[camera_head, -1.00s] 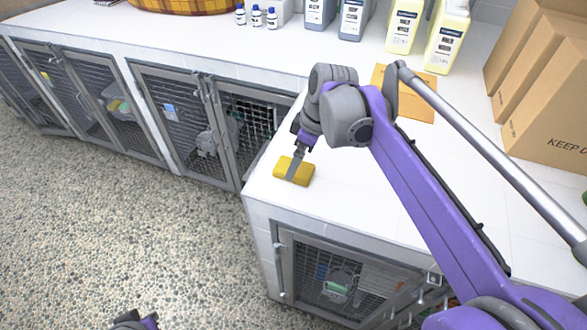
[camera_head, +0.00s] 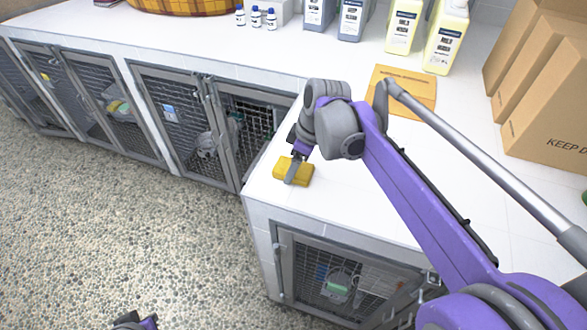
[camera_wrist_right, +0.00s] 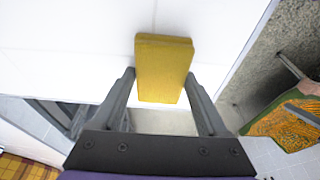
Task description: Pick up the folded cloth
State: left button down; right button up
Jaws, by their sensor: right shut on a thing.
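The folded cloth (camera_head: 304,174) is a small mustard-yellow block at the near left corner of the white counter. My right gripper (camera_head: 291,178) comes down over it, and its fingers are shut on its sides. In the right wrist view the cloth (camera_wrist_right: 164,68) sits between the two fingertips (camera_wrist_right: 160,76). I cannot tell whether it is clear of the counter. My left gripper (camera_head: 136,322) shows only in part at the bottom edge of the head view, above the floor, and its jaws cannot be made out.
The white counter (camera_head: 345,200) is clear around the cloth. An orange-brown envelope (camera_head: 410,98) lies behind my right arm. Yellow bottles (camera_head: 403,25), cardboard boxes (camera_head: 550,105) and small white bottles (camera_head: 256,18) stand farther back. Mesh-door kennels (camera_head: 345,278) are below.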

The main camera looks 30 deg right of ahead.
notch_tip(320, 180, up, 10)
jog(key=shift+p, duration=0.35)
